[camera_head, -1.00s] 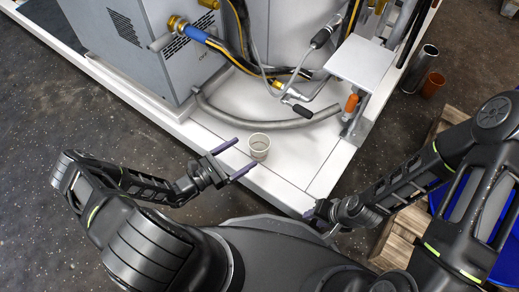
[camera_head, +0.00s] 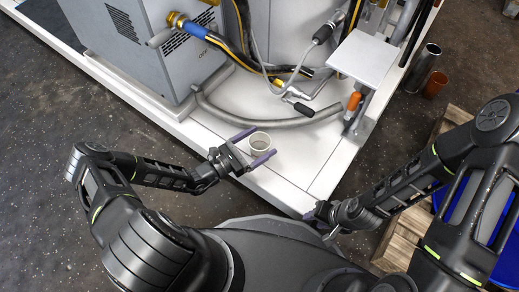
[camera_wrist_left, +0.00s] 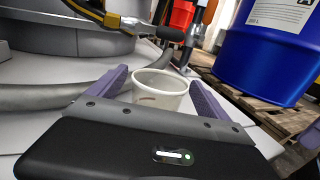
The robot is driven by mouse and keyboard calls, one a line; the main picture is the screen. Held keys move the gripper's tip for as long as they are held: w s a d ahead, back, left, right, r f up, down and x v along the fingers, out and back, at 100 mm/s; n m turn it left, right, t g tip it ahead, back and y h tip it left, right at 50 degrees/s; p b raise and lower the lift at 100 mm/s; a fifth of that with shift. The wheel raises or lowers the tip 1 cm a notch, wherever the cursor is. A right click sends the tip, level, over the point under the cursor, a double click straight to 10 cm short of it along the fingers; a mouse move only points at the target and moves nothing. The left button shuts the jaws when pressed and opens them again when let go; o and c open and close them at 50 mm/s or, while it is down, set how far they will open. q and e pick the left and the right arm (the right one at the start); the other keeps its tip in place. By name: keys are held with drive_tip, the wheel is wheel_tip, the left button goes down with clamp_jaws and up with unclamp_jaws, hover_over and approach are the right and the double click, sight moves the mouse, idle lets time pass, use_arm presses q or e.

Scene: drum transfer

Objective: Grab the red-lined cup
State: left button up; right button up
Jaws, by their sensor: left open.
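The cup (camera_head: 260,142) is small and whitish and stands upright on the white platform near its front edge.
A grey hose (camera_head: 270,122) curves across the white platform (camera_head: 285,185) behind the cup. A grey machine cabinet (camera_head: 150,50) stands at the back left. A white shelf plate (camera_head: 362,60) is at the right. A blue drum (camera_wrist_left: 268,50) stands on a wooden pallet.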

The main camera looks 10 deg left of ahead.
use_arm(q)
drive_tip(key=shift+c, duration=0.6)
drive_tip(key=c, duration=1.3)
drive_tip(key=shift+o, duration=0.2)
wheel_tip(320, 180, up, 10)
drive_tip(key=p, duration=0.5)
